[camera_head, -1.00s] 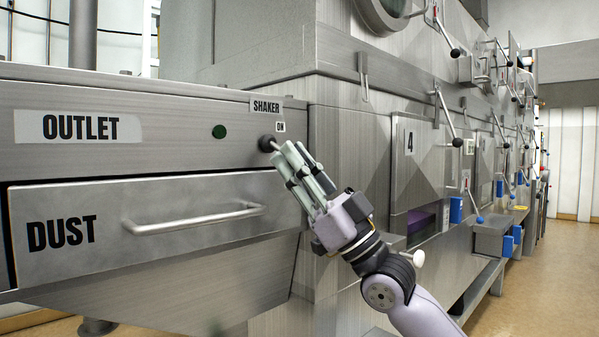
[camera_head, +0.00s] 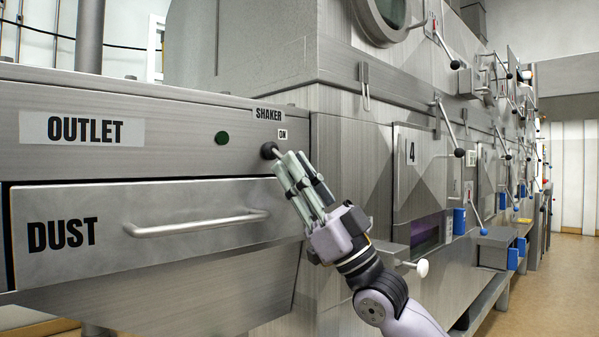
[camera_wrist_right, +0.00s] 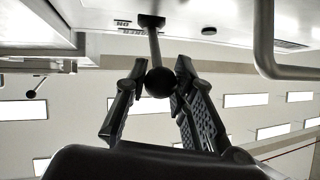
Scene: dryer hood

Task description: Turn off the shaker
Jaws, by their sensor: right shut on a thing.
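The shaker switch (camera_head: 268,150) is a dark round base with a short metal lever on the steel panel. It sits below the SHAKER label (camera_head: 269,114) and the small ON label (camera_head: 283,134). My right gripper (camera_head: 284,161) reaches it from the lower right, and its fingers hide the lever's end. In the right wrist view the black ball knob of the lever (camera_wrist_right: 158,82) sits between the two fingers of my right gripper (camera_wrist_right: 158,72), which is shut on it. My left gripper is not in view.
Below the switch is the DUST drawer with a protruding bar handle (camera_head: 198,224). A dark green button (camera_head: 222,138) lies left of the switch. The dryer wall with door 4 (camera_head: 412,152) and several levers stands to the right. Floor (camera_head: 560,275) is open at far right.

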